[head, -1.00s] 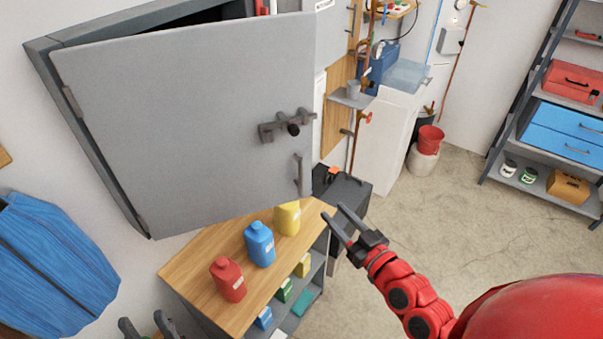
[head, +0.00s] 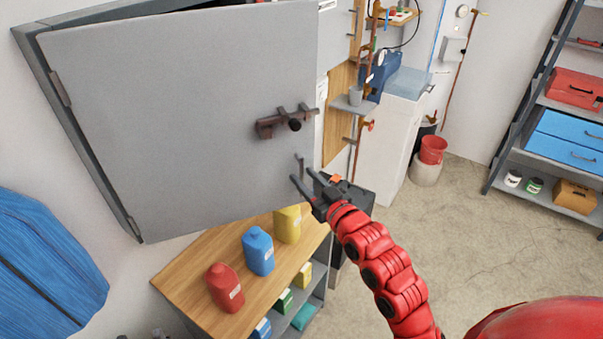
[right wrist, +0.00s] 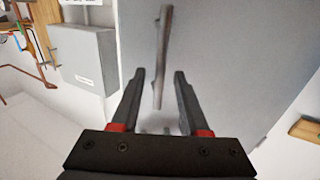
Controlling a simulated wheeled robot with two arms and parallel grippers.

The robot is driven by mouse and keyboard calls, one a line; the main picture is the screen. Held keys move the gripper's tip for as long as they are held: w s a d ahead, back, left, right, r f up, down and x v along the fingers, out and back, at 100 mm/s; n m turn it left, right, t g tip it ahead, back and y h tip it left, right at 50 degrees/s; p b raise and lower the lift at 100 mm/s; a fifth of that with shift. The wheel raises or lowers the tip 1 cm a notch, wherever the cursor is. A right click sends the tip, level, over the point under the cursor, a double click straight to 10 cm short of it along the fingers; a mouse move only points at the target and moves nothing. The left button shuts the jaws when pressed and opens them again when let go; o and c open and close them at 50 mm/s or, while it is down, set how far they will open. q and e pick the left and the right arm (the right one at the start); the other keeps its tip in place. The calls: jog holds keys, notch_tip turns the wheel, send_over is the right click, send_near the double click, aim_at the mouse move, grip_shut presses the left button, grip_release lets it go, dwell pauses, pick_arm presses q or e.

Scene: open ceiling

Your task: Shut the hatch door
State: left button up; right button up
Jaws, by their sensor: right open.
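The hatch door (head: 180,110) is a large grey panel, hinged on its left and standing ajar from its dark frame (head: 60,95). A brown latch with a black knob (head: 285,123) sits near its right edge. Only dark tips of my left gripper (head: 142,336) show at the bottom edge.
A wooden-topped shelf unit (head: 190,265) below the door carries red (head: 225,288), blue (head: 259,252) and yellow (head: 288,224) bottles. A blue garment (head: 45,265) hangs at left. A grey rack (head: 530,155) stands at right; the floor between is clear.

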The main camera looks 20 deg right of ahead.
jog(key=shift+x, duration=1.1)
grip_shut()
dwell(0.7)
